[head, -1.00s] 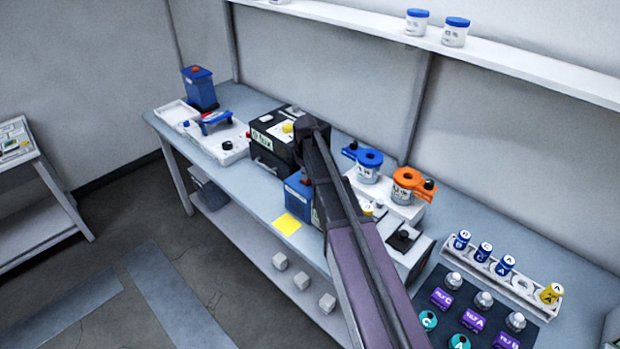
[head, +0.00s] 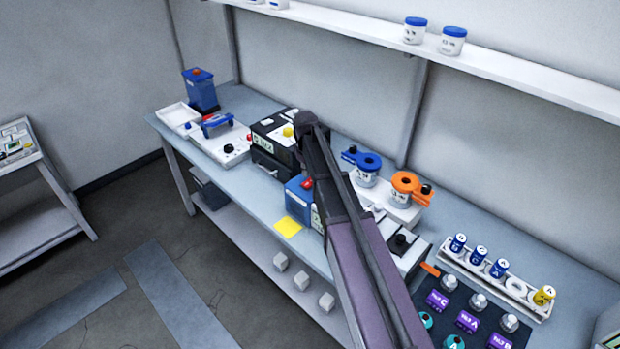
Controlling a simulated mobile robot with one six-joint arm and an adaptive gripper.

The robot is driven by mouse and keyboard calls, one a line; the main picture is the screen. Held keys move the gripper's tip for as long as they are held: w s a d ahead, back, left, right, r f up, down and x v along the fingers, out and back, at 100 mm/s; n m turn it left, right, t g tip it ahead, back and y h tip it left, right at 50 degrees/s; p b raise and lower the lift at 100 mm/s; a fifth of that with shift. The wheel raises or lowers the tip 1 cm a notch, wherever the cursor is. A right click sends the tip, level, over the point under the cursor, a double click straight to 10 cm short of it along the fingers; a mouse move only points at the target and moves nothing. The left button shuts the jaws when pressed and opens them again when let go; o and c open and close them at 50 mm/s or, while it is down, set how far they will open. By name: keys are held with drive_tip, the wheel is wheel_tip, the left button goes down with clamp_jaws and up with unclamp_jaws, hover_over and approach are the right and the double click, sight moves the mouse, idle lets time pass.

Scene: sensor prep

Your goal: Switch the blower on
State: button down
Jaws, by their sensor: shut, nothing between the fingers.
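I cannot tell for sure which bench device is the blower. A pale unit with a black knob (head: 400,243) sits right of my arm. My gripper (head: 300,155) is at the far end of the arm, over the area between the black box and the blue box. It is mostly hidden by the arm, looks shut and holds nothing visible. Contact is unclear.
A white vial rack (head: 516,297) and a dark mat (head: 456,308) with bottles are farther right. A yellow note (head: 288,227) lies at the front edge. A shelf (head: 480,57) runs above.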

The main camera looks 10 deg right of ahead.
sight(307, 185)
drive_tip(key=shift+r+p, duration=1.4)
drive_tip(key=shift+r, duration=0.2)
drive_tip(key=shift+s, duration=0.2)
